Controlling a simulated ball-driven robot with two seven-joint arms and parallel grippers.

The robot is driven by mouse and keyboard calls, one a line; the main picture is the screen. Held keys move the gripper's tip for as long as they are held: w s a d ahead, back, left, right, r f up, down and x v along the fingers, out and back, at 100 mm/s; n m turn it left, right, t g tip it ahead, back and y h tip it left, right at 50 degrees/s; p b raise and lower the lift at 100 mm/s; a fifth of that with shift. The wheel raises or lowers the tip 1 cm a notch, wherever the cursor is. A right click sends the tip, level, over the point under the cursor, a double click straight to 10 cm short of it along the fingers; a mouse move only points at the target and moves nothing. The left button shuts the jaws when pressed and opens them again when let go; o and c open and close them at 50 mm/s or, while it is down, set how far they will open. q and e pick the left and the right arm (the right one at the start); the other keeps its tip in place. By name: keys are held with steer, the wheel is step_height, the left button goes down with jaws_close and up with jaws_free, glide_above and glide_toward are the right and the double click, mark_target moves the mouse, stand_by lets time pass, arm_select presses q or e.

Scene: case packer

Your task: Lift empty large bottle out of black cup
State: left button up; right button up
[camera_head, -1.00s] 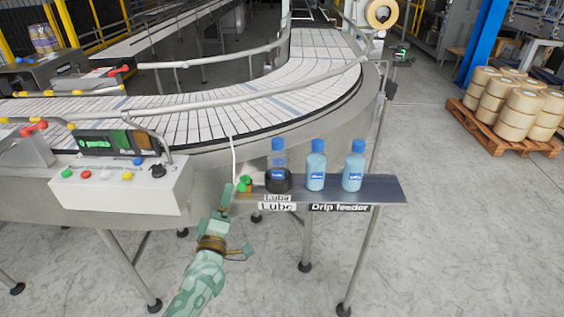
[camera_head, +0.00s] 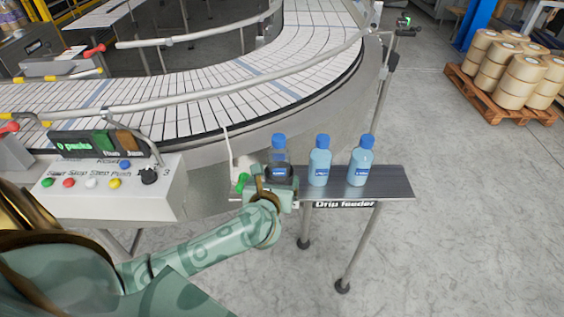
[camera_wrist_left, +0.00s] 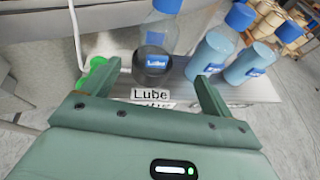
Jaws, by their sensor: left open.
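The empty large bottle (camera_head: 278,146), clear with a blue cap, stands upright in the black cup at the left of a dark shelf. It also shows in the left wrist view (camera_wrist_left: 160,32), with the black cup (camera_wrist_left: 151,77) around its lower part. My left gripper (camera_head: 274,186) is in front of the cup and hides part of it in the head view. In the left wrist view my left gripper (camera_wrist_left: 150,76) is open and empty. Its fingers appear on either side of the cup; I cannot tell how near they are. My right gripper is out of view.
Two filled light-blue bottles (camera_head: 320,165) (camera_head: 361,165) stand right of the cup on the shelf (camera_head: 395,183). A green knob (camera_head: 242,181) and a thin white tube (camera_head: 227,145) are at the left.

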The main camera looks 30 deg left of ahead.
mark_target(278, 168)
arm_select(q)
steer(key=x, duration=0.6)
steer(key=shift+w+a+f, duration=0.15)
steer(key=shift+a, duration=0.2)
steer(key=shift+w, duration=0.3)
steer(key=x, duration=0.5)
steer(key=shift+s+a+f, duration=0.2)
steer(key=shift+f, duration=0.05)
steer(key=shift+w, duration=0.1)
steer(key=shift+c, duration=0.4)
steer(key=c, duration=1)
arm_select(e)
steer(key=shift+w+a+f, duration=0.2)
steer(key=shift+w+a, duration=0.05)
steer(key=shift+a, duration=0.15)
